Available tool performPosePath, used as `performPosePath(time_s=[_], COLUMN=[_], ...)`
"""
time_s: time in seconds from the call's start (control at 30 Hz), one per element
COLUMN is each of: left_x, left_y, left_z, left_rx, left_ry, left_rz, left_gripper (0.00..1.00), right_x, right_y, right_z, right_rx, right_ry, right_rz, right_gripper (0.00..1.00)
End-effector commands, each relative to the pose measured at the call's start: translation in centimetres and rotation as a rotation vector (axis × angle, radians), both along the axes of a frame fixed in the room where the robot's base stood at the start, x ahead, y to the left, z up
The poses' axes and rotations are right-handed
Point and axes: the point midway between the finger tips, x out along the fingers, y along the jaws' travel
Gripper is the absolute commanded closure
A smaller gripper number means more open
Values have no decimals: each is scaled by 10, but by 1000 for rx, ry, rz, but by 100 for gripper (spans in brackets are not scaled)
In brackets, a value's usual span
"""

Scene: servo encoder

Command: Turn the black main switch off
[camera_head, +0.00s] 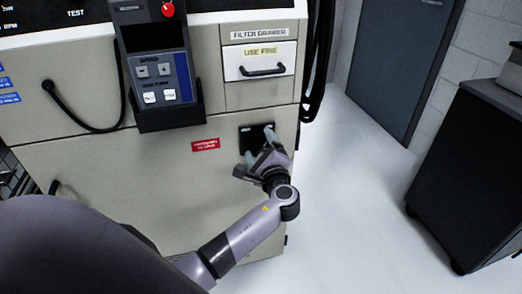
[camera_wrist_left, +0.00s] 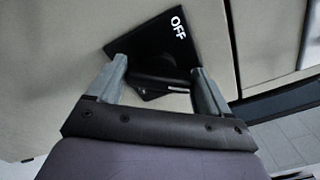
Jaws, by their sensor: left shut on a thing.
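The black main switch (camera_head: 248,134) is on the lower right of the beige machine's front. In the left wrist view its black plate (camera_wrist_left: 155,38) looks tilted and carries white "OFF" lettering near the top right corner. My left gripper (camera_head: 259,146) is at the switch, with its fingers on either side of the black handle (camera_wrist_left: 160,82). In the left wrist view the left gripper (camera_wrist_left: 158,70) is shut on this handle. The fingers and wrist hide part of the plate in the head view, and I cannot tell the handle's setting. My right gripper is not in view.
A control pendant (camera_head: 155,65) with a red knob hangs in a holder on the machine. A filter drawer (camera_head: 258,60) is above the switch. Black cables (camera_head: 318,60) hang at the machine's right edge. A dark cabinet (camera_head: 465,170) stands right, with clear floor between.

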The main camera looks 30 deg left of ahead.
Motion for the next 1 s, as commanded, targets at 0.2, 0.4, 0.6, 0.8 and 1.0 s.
performPosePath(time_s=[0.2, 0.4, 0.6, 0.8, 1.0], left_x=[-1, -1, -1, -1, -1], left_y=[-1, -1, 0, 0, -1], left_z=[-6, -7, -8, -8, -9], left_rx=[-124, -249, -372, -496, -620], left_ry=[-144, -288, -433, -577, -721], left_rz=[-1, 0, -1, -1, -1], left_gripper=[51, 51, 51, 51, 51], right_x=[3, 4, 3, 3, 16], right_y=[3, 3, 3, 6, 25], right_z=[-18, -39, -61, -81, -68], right_rx=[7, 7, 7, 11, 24], right_ry=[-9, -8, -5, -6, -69], right_rz=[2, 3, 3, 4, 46], right_gripper=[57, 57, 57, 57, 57])
